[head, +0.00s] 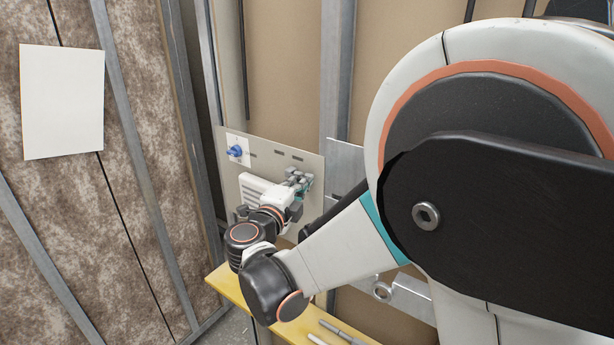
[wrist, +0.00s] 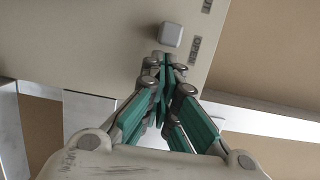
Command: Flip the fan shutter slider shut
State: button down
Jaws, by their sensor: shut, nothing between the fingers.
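A small grey square knob (wrist: 171,35), which looks like the shutter slider, stands out from a pale panel (wrist: 90,40) in the wrist view. The knob is not clear there.
A blue knob (head: 237,151) on a white plate is at the panel's upper left. A white ribbed housing (head: 262,190) is beside my gripper. Below is a yellow shelf (head: 232,287) with pen-like items (head: 338,330). Metal studs (head: 335,75) flank the panel.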

aim_at(282, 175)
jog(key=w+a, duration=0.1)
jog(key=a, duration=0.1)
jog(key=w+a+b, duration=0.1)
jog(key=w+a, duration=0.1)
jog(key=shift+w+a, duration=0.2)
jog(key=shift+a, duration=0.1)
dwell(0.5)
